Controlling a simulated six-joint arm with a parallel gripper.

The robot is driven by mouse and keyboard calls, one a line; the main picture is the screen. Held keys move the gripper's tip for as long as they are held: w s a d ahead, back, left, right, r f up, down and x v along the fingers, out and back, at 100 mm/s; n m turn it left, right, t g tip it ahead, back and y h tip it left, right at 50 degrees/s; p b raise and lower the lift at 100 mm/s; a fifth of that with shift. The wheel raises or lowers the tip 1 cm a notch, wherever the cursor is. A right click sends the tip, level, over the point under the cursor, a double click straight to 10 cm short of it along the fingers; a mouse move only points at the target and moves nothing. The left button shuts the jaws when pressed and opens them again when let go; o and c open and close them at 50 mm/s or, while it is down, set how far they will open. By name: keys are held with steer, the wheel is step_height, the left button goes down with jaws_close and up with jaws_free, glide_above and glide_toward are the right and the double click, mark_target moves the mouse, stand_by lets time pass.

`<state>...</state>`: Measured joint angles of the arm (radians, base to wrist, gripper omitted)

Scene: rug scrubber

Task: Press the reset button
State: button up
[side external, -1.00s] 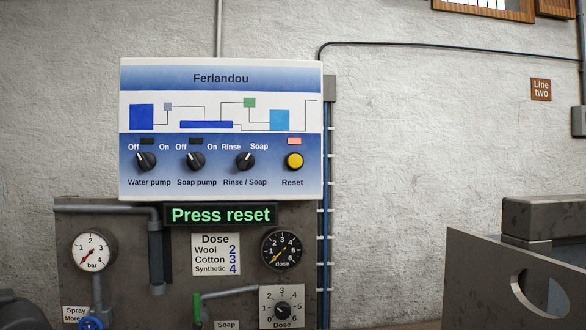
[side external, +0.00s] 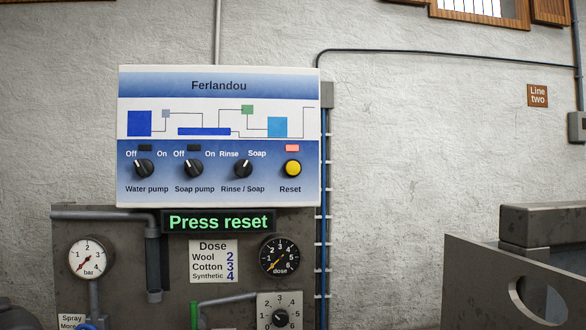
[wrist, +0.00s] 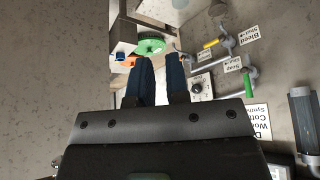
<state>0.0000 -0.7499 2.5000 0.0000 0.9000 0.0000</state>
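The yellow round reset button (side external: 292,168) sits at the lower right of the Ferlandou control panel (side external: 220,88) in the side external view. A lit pinkish-red lamp (side external: 292,148) is just above it. A display (side external: 218,222) below the panel reads "Press reset" in green. My gripper (wrist: 160,60) shows only in the wrist view. Its two dark blue fingers are a little apart with nothing held between them. The reset button is not seen in the wrist view, so its distance from my gripper cannot be told.
Three black knobs, including the Rinse / Soap knob (side external: 243,169), are left of the button. Gauges and pipes are below the panel. A grey metal unit (side external: 500,280) stands at the right. The wrist view shows a green round thing (wrist: 148,46) and valves (wrist: 226,41) beyond the fingers.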

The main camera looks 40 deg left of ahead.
jaws_close()
steer(key=shift+r, duration=0.1)
stand_by(1.0)
steer(key=w+d+r+n+t, duration=0.3)
steer(key=w+r+n+t, duration=0.2)
steer(key=w+r, duration=1.1)
steer(key=w+d+r+n+t, duration=0.3)
steer(key=w+r+t, duration=0.5)
steer(key=w+r, duration=0.9)
steer(key=shift+w+d+n, duration=0.15)
steer(key=shift+n, duration=0.75)
steer(key=shift+f, duration=0.1)
